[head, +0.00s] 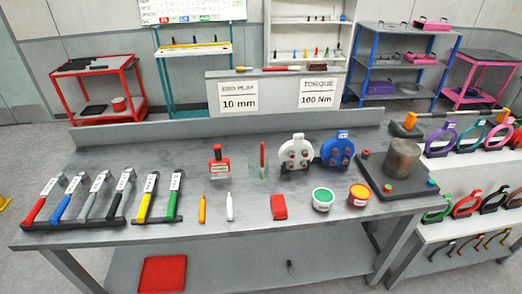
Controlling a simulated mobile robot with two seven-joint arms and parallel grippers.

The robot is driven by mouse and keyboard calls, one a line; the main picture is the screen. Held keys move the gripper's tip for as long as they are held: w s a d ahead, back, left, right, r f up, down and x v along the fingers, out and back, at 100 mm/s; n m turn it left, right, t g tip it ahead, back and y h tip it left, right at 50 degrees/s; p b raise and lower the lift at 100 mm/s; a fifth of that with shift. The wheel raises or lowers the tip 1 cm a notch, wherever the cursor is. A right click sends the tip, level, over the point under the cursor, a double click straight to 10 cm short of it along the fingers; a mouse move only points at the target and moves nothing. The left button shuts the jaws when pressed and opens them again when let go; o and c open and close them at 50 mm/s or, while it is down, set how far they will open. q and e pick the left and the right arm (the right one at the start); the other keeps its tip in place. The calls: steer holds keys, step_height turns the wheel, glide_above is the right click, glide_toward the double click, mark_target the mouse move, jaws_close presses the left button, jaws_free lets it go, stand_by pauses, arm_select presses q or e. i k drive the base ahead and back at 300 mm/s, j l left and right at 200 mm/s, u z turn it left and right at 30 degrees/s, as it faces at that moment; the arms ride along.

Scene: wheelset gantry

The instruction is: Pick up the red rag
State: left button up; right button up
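A small folded red rag (278,207) lies flat on the grey workbench (130,165), near its front edge and a little right of the middle. Nothing covers it. To its left stands a white tube (229,206), and to its right a green-and-white round tin (322,199). Neither of my grippers shows in the head view.
Torque wrenches in racks (75,224) fill the bench's left side. A red flat item (163,274) lies on the lower shelf. Bare bench surrounds the rag.

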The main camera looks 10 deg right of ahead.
mark_target(279, 209)
steer(key=z, duration=4.2)
steer(key=u, duration=3.85)
steer(key=i+u, duration=0.15)
steer(key=i, duration=0.7)
steer(key=i+l+u, duration=0.15)
steer(key=i, duration=0.7)
